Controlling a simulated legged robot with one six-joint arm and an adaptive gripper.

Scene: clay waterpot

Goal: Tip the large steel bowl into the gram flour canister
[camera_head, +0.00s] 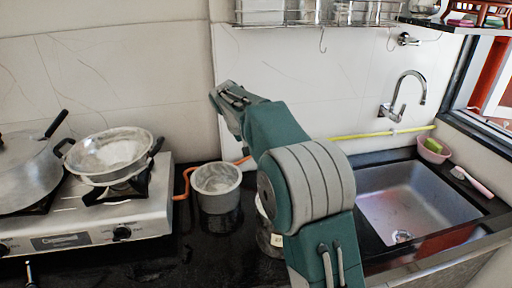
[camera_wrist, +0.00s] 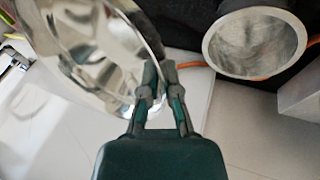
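A round grey steel vessel (camera_head: 217,187) stands upright on the dark counter, right of the stove. A shiny open steel vessel (camera_wrist: 95,40) fills the upper left of the wrist view, probably this container. My gripper (camera_head: 226,90) is high near the wall, fingers slightly apart and empty. In the wrist view the fingers (camera_wrist: 160,72) overlap the shiny rim.
The stove (camera_head: 75,225) at left bears a two-handled pan (camera_head: 110,150) and a lidded pot (camera_head: 25,170). An orange hose (camera_head: 186,182) runs behind the grey vessel. A sink (camera_head: 415,205) with a tap (camera_head: 400,95) is at right. A rack (camera_head: 320,12) hangs above.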

